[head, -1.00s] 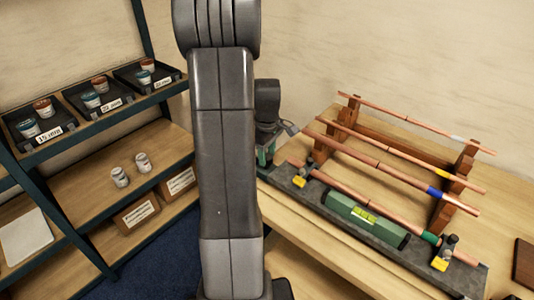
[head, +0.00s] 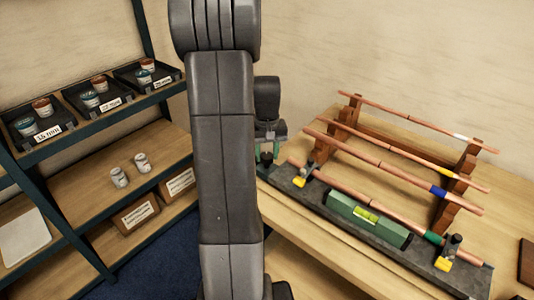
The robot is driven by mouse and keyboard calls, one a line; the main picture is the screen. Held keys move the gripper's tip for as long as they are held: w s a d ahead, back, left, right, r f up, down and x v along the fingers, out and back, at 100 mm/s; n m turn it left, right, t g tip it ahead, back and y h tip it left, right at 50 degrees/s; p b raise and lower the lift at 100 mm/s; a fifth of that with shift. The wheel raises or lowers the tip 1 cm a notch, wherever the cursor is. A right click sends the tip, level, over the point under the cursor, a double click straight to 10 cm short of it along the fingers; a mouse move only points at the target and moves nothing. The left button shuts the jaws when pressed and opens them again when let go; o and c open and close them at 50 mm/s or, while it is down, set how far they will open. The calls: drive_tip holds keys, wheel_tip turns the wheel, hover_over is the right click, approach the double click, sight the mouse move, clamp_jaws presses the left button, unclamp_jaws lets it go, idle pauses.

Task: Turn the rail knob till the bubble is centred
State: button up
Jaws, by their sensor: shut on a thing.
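The green spirit level (head: 345,212) lies along the dark rail (head: 315,209), in front of the lowest copper pipe. Its yellow-green vial (head: 367,215) faces up, but the bubble is too small to place surely against the marks. My gripper (head: 267,151) points down at the left end of the rail. It is shut on the dark rail knob (head: 266,157), which shows only in part between the fingers. My arm hides the area just left of it.
Copper pipes (head: 385,143) with coloured bands rest on a wooden rack (head: 448,205) behind the rail. Yellow-marked clamps (head: 443,264) stand on the rail. A shelf with tubs (head: 118,177) and labelled boxes is on the left.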

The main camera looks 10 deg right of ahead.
sight(267, 156)
drive_tip(key=shift+m, duration=1.1)
drive_tip(key=o, duration=1)
wheel_tip(267, 156, up, 14)
drive_tip(key=shift+f+b, duration=0.1)
drive_tip(key=shift+b, duration=0.4)
